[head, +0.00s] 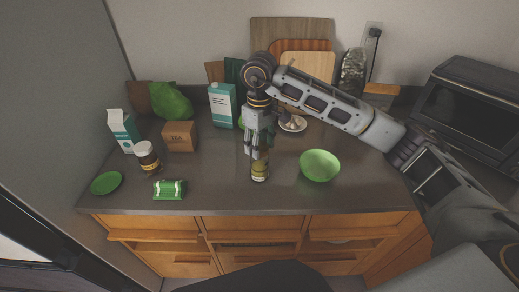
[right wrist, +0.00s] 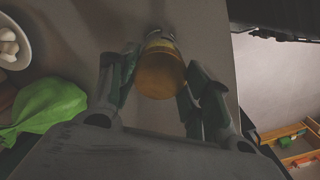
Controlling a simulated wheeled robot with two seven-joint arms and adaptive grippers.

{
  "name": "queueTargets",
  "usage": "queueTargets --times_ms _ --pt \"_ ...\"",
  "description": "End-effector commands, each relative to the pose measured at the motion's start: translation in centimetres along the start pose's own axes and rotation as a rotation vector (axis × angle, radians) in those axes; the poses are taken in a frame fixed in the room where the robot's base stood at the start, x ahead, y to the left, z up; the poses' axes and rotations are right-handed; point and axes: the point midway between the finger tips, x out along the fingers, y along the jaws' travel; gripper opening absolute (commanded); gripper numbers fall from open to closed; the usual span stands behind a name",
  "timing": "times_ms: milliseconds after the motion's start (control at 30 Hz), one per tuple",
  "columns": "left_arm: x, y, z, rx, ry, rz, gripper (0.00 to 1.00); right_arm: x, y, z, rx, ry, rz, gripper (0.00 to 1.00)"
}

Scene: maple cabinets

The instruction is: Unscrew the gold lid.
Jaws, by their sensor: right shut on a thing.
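A small jar (head: 260,173) stands upright on the dark counter near its front edge, in the middle of the head view. Its round gold lid (right wrist: 160,76) faces the camera in the right wrist view. My right gripper (head: 259,155) points down over the jar from above. In the right wrist view its two fingers (right wrist: 158,62) are on either side of the gold lid, shut on it. In the head view the fingers hide the lid and the top of the jar. My left gripper is not in view.
A green bowl (head: 320,166) stands to the right of the jar, and a green packet (head: 169,189) to the left. Another jar (head: 147,158), a tea box (head: 180,136) and cartons stand farther left. A small white dish (head: 293,123) is behind. Counter beside the jar is clear.

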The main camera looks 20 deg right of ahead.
Motion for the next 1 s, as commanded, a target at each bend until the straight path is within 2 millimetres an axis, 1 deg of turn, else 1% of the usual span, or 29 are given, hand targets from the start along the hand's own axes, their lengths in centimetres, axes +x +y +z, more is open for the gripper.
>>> queueTargets --times_ms 33,67,233,667,867,1000 --pt "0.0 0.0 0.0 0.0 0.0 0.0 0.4 0.3 0.0 0.1 0.001 -0.007 0.0 0.24" --pt "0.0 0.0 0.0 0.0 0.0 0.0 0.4 0.3 0.0 0.1 0.001 -0.007 0.0 0.51" --pt "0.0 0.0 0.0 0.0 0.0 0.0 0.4 0.2 0.0 0.1 0.001 -0.004 0.0 0.73" --pt "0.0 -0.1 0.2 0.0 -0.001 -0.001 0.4 -0.1 0.0 0.0 0.001 0.0 0.0 0.73" --pt "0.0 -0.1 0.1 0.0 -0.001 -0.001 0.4 -1.3 0.1 0.0 0.002 0.001 0.001 0.73" --pt "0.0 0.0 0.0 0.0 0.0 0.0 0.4 -2.9 0.1 -0.1 0.002 0.002 0.001 0.73"
